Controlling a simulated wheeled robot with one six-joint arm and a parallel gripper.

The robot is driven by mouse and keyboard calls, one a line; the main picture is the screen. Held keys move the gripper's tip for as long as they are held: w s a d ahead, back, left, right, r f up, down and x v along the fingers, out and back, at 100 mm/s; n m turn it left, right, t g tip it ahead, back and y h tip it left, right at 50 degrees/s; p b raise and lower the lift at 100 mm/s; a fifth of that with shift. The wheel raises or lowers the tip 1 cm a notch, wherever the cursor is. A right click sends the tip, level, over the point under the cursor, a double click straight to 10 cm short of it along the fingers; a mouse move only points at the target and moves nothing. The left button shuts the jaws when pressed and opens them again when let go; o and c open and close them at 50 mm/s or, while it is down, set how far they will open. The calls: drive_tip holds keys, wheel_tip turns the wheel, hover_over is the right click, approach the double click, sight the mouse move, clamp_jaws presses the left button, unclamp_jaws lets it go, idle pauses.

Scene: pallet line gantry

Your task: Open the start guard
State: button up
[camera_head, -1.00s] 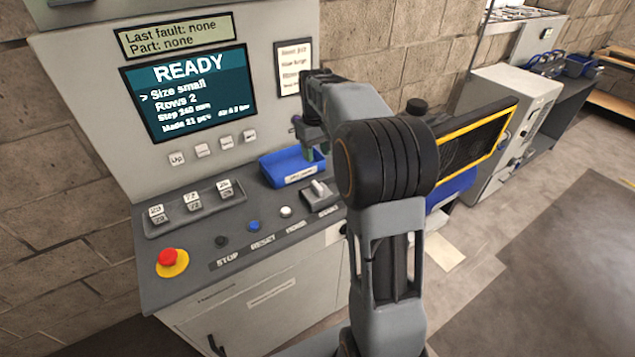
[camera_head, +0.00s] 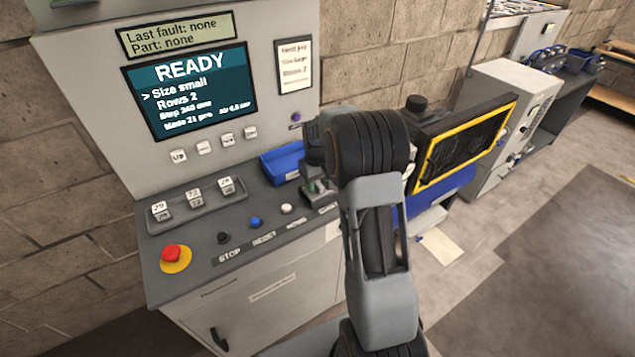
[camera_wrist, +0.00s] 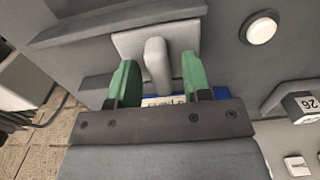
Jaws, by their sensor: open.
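The start guard shows in the wrist view as a light grey plate (camera_wrist: 128,43) with a raised rounded tab (camera_wrist: 156,62) on a darker base. My gripper (camera_wrist: 159,80) is open, with one green finger on each side of the tab. Small gaps show between the tab and the fingers, so it is not gripped. In the head view my gripper (camera_head: 318,187) is over the right end of the console's sloped panel. My arm and gripper hide most of the guard there.
A blue tray (camera_head: 280,168) sits just behind the guard. A white button (camera_head: 287,208), blue button (camera_head: 254,223), black button (camera_head: 223,237) and red emergency stop (camera_head: 173,254) line the panel front. The screen (camera_head: 190,92) reads READY. A yellow-framed panel (camera_head: 465,150) stands right of my arm.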

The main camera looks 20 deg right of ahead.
drive_tip(key=shift+f, duration=0.15)
clamp_jaws()
idle(0.4)
